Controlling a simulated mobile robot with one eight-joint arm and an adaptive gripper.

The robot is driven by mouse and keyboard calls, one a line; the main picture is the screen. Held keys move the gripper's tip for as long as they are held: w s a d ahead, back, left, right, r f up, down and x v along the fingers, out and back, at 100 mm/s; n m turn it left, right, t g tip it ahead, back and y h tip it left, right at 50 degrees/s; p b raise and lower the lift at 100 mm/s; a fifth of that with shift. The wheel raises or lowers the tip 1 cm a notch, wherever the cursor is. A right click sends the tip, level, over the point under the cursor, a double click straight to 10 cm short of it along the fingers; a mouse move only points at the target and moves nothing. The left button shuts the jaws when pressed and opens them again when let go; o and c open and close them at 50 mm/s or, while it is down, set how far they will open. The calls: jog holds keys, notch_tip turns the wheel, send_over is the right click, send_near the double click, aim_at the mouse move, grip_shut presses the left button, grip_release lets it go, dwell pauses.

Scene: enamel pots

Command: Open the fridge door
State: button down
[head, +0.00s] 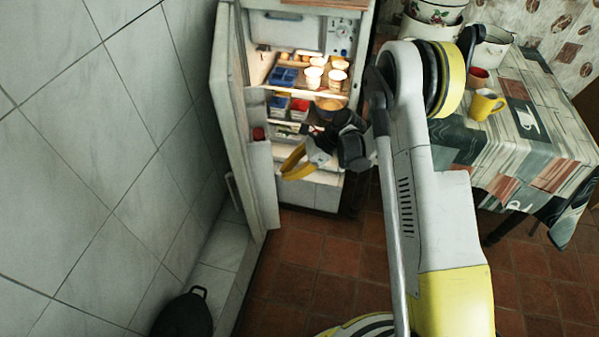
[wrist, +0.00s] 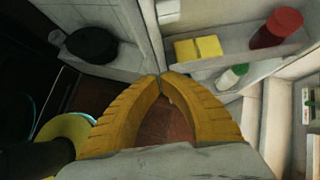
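The fridge door (head: 238,130) stands wide open at the left in the head view, close to the tiled wall. The lit fridge interior (head: 283,30) shows shelves with cups and tubs. My gripper (head: 288,172) is in front of the lower part of the opening, to the right of the door's inner side. In the wrist view the door's edge (wrist: 148,35) runs down behind the yellow fingertips (wrist: 161,75). The fingertips meet, with nothing visible between them. I cannot tell whether they touch the door.
A black pan (wrist: 92,45) lies by the wall, left of the door. A cloth-covered table (head: 530,140) with a yellow mug (head: 482,105) stands at the right. Red floor tiles (head: 320,260) lie clear before the fridge.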

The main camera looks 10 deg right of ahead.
aim_at(241, 183)
jog(key=shift+a, duration=0.6)
jog(key=a, duration=0.4)
jog(key=s+a, duration=0.1)
jog(key=a, duration=0.3)
jog(key=s+a, duration=0.1)
jog(key=a, duration=0.4)
jog(key=shift+w, duration=0.1)
jog(key=shift+d, duration=0.15)
jog(key=d, duration=0.1)
jog(key=s+d, duration=0.1)
jog(key=d, duration=0.1)
jog(key=d+r, duration=0.1)
jog(key=shift+s+d, duration=0.15)
jog(key=shift+s, duration=0.15)
jog(key=s+p+v, duration=0.2)
jog(key=p+v, duration=0.2)
jog(key=v, duration=0.4)
jog(key=shift+r, duration=0.2)
